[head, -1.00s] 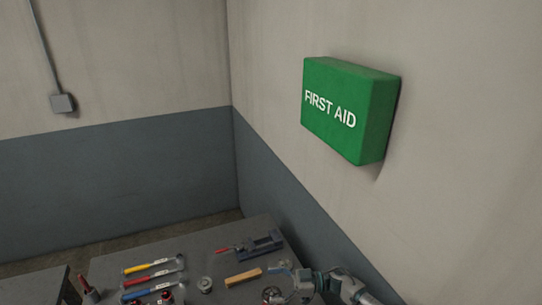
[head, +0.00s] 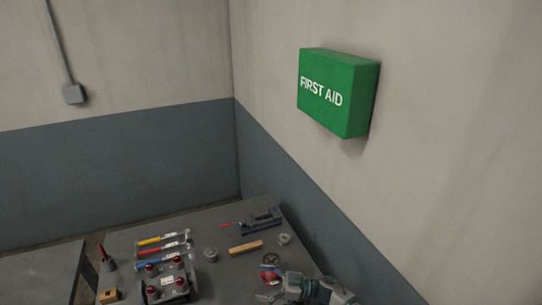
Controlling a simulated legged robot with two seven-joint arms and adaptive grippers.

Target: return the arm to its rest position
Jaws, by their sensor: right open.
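My right gripper (head: 280,289) is at the bottom of the head view, over the near right part of the grey workbench (head: 215,225). It points left, and its jaws are open. I see nothing held between them, though its far side is partly hidden. A small red and blue item (head: 267,274) lies just beyond it, beside a round dial-like item (head: 271,259). Most of my right arm is cut off by the bottom edge. My left gripper is not in view.
On the bench are colour-handled hammers (head: 163,249), a wooden block (head: 246,247), a blue-grey vise (head: 262,220), and a dark holder with red-topped items (head: 166,285). Another table (head: 40,270) stands left. A green first aid box (head: 338,93) hangs on the right wall.

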